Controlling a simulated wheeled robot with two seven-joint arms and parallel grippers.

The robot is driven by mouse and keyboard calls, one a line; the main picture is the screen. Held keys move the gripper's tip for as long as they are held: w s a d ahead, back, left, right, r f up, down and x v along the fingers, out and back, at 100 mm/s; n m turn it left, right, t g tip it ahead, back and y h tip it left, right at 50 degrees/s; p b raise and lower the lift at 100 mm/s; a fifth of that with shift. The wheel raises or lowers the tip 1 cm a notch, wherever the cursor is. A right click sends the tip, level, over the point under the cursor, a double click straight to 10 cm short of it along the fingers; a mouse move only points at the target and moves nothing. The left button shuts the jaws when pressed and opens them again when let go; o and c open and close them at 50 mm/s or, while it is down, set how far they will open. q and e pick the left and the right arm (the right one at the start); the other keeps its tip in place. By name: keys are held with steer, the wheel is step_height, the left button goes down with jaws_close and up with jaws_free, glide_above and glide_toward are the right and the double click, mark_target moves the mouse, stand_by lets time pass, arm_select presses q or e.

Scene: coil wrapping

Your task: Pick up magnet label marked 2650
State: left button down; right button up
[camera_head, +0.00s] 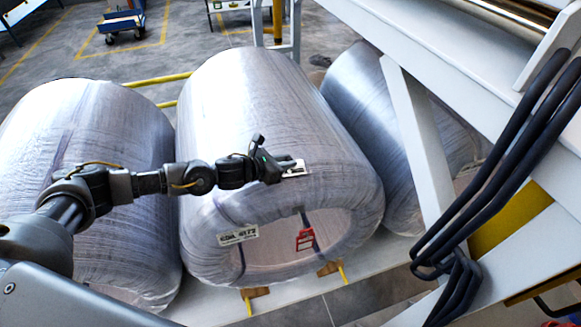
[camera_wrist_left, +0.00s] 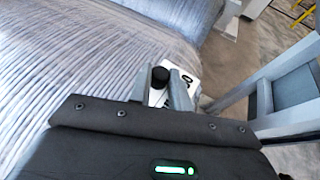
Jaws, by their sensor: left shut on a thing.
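My left gripper (camera_head: 284,167) is shut on a small white magnet label (camera_head: 297,169) at the upper front of the middle wrapped coil (camera_head: 245,95). In the left wrist view, my left gripper (camera_wrist_left: 168,92) has its fingers on the white label (camera_wrist_left: 193,76), with a round black knob (camera_wrist_left: 160,76) at the fingers. Part of the label is hidden by the fingers, and its marking cannot be read. I cannot tell whether the label touches the coil wrap. My right gripper is not in view.
Another label (camera_head: 238,236), seeming to read COIL 4173, is on the middle coil's front rim. A red tag (camera_head: 305,240) hangs at its opening. Wrapped coils stand left (camera_head: 85,135) and right (camera_head: 365,95). A white frame (camera_head: 412,130) with black cables (camera_head: 500,165) blocks the right side.

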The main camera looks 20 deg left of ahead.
arm_select(q)
steer(key=shift+r, duration=0.15)
steer(key=shift+r, duration=0.25)
step_height(320, 180, up, 2)
steer(key=shift+r+b, duration=0.2)
steer(key=shift+b, duration=0.15)
steer(key=s+d+r+b, duration=0.2)
steer(key=s+d+r, duration=0.4)
steer(key=s+r, duration=0.4)
steer(key=shift+s+d, duration=0.15)
steer(key=shift+s, duration=1.1)
